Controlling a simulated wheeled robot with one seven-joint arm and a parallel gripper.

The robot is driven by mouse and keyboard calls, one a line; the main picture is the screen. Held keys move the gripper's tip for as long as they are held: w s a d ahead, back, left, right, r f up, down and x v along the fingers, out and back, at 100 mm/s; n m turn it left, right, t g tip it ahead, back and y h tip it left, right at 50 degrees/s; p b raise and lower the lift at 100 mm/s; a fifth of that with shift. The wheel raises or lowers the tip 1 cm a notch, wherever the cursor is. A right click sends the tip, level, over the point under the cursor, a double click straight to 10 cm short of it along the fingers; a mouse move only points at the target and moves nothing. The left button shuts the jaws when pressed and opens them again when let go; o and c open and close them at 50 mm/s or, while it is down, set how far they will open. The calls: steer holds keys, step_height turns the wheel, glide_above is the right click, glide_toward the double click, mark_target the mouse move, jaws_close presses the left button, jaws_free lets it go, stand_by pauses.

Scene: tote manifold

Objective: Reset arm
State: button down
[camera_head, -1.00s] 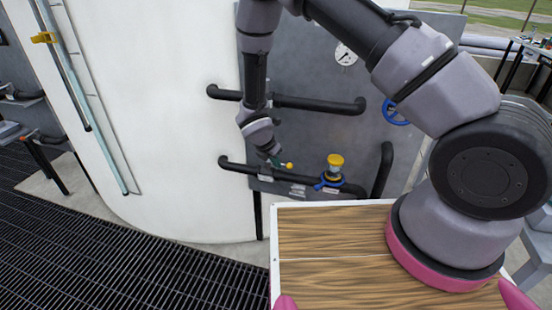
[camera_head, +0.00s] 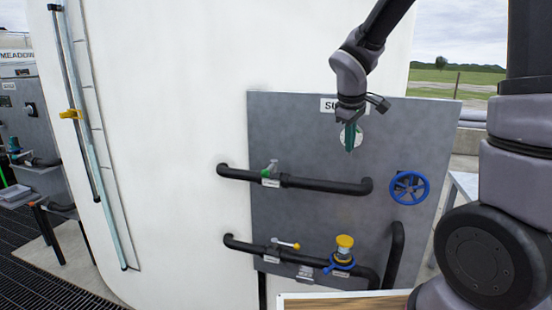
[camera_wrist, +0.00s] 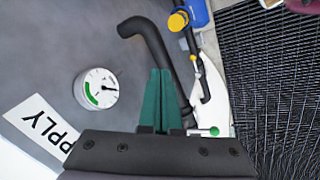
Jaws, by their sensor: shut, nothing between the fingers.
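My gripper (camera_head: 350,138) is raised in front of the upper part of the grey panel (camera_head: 320,225), with its green fingers pointing down. It covers part of the round gauge and the sign above it. In the wrist view my gripper's green fingers (camera_wrist: 161,78) are together, with nothing between them. The gauge (camera_wrist: 97,90) and part of a sign ending in "PPLY" (camera_wrist: 42,132) show to the left of the fingers there. My gripper appears apart from the pipes and valves.
The panel carries an upper pipe (camera_head: 325,186) with a green-handled valve (camera_head: 271,170), a blue handwheel (camera_head: 409,188), a yellow-knobbed lever (camera_head: 288,245) and a yellow-capped valve (camera_head: 344,246) on the lower pipe. A white tank (camera_head: 165,130) stands behind. Dark grating (camera_head: 50,265) covers the floor at left.

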steer(key=s+d+r+m+t+y, duration=0.3)
steer(key=s+r+m, duration=0.9)
steer(key=s, duration=0.6)
steer(key=shift+s+d+r+m+y, duration=0.4)
steer(key=shift+d+r, duration=0.3)
steer(key=shift+r, duration=0.25)
